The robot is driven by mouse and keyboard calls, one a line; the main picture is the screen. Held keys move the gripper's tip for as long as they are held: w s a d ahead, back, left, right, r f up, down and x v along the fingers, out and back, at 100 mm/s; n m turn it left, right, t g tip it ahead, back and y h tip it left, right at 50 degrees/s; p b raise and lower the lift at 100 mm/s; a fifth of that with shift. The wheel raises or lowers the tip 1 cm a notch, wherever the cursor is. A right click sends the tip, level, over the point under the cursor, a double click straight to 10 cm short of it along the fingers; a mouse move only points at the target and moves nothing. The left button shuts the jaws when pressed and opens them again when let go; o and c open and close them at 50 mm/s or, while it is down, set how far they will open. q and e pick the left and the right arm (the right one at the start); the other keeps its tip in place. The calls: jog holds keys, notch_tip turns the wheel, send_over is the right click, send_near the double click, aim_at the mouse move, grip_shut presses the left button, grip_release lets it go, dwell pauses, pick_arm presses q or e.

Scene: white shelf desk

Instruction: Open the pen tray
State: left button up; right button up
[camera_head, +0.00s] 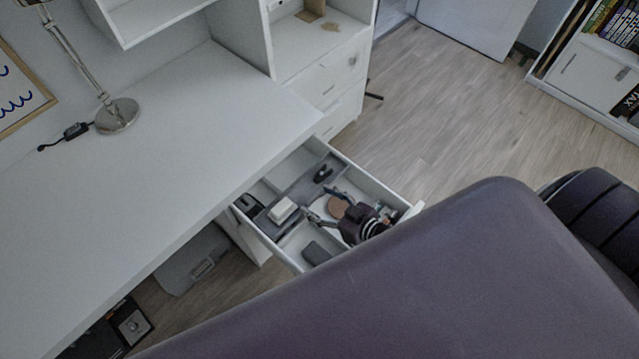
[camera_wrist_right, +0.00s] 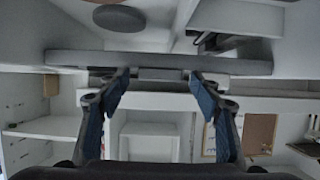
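The pen tray (camera_head: 301,187) appears to be the long grey strip lying across the open white drawer (camera_head: 384,184). A similar grey bar shows in the right wrist view (camera_wrist_right: 75,58); I take it to be the tray's edge. My right gripper (camera_head: 325,205) is inside the drawer area, beside the tray. Its two dark blue fingers are spread apart in the wrist view (camera_wrist_right: 162,82), close to the grey bar, with nothing clearly clamped between them. Whether they touch the bar is unclear. My left gripper is in neither view.
A white block (camera_head: 283,210) and a small black item (camera_head: 322,174) sit at the tray. A brown disc (camera_head: 339,206) and a dark grey item (camera_head: 316,253) lie in the drawer. The white desktop (camera_head: 170,150) overhangs the drawer's back. A lamp (camera_head: 117,115) stands on it.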

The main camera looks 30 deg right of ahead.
jog(key=shift+r, duration=0.2)
notch_tip(320, 180, up, 10)
jog(key=shift+f, duration=0.15)
dwell(0.6)
